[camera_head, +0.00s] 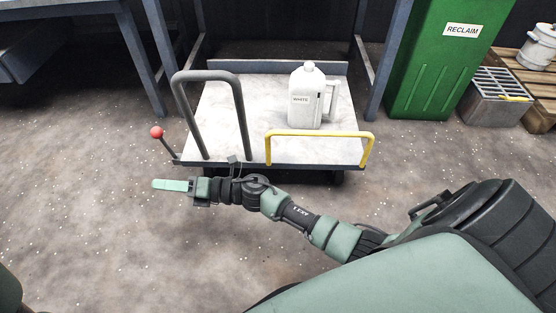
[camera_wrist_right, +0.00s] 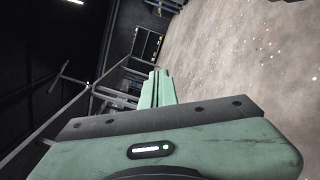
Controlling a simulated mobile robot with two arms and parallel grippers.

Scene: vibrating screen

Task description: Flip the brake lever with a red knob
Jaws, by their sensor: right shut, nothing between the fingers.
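The brake lever with a red knob (camera_head: 156,132) stands at the left front corner of the cart (camera_head: 216,128). Its dark rod leans up and to the left from the cart's edge. My right gripper (camera_head: 155,184) is shut and empty, in front of the cart and nearer to me than the knob, with its fingers pointing left. The right wrist view shows the two green fingers (camera_wrist_right: 156,88) together with nothing between them. The lever cannot be made out in that view. My left gripper is not in view.
A white jug (camera_head: 306,98) stands on the cart's deck. A dark grey handle (camera_head: 210,76) rises at the cart's left, and a yellow rail (camera_head: 318,135) at its front right. A green RECLAIM bin (camera_head: 435,70) stands at the back right. The floor left of the cart is clear.

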